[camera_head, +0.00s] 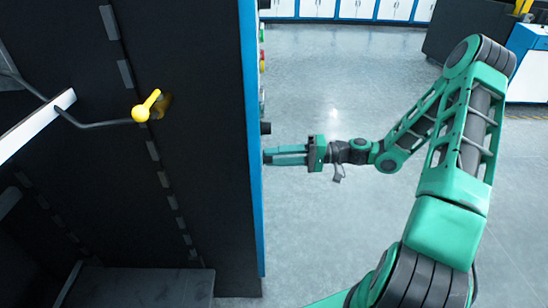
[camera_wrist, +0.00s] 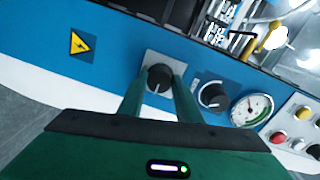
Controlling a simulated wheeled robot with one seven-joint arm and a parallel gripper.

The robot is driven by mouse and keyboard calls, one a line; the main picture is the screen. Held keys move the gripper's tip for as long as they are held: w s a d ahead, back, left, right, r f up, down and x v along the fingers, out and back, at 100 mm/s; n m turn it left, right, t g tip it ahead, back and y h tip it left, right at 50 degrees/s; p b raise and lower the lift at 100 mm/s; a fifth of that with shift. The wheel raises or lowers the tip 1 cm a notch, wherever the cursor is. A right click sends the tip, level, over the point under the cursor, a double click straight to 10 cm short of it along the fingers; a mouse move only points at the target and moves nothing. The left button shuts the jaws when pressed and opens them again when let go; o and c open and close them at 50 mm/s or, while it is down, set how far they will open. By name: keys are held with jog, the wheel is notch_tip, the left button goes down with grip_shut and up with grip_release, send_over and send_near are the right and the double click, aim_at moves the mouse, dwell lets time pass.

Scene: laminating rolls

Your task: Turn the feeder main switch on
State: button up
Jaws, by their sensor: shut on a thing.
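In the wrist view, a dark rotary switch (camera_wrist: 158,79) on a grey square plate sits on the blue panel, between my two fingers. I cannot read a label on it. My gripper (camera_head: 268,156) reaches left to the edge of the machine in the head view and is shut on this switch. The switch itself is hidden in the head view by the machine's side. The lower part of the switch face lies close between the fingers.
In the wrist view, a second dark knob (camera_wrist: 212,96) and a round gauge (camera_wrist: 252,109) lie to the right, then several buttons (camera_wrist: 278,137). A yellow warning sign (camera_wrist: 81,44) is to the left. The machine's dark side (camera_head: 205,200) fills the left; open floor (camera_head: 340,240) lies right.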

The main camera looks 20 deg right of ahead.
jog(key=shift+w+f+m, duration=0.1)
jog(key=shift+f+m, duration=0.05)
jog(key=shift+m, duration=0.25)
jog(key=o, duration=1)
jog(key=v, duration=1)
jog(key=shift+d, duration=0.4)
jog(key=shift+a, duration=0.1)
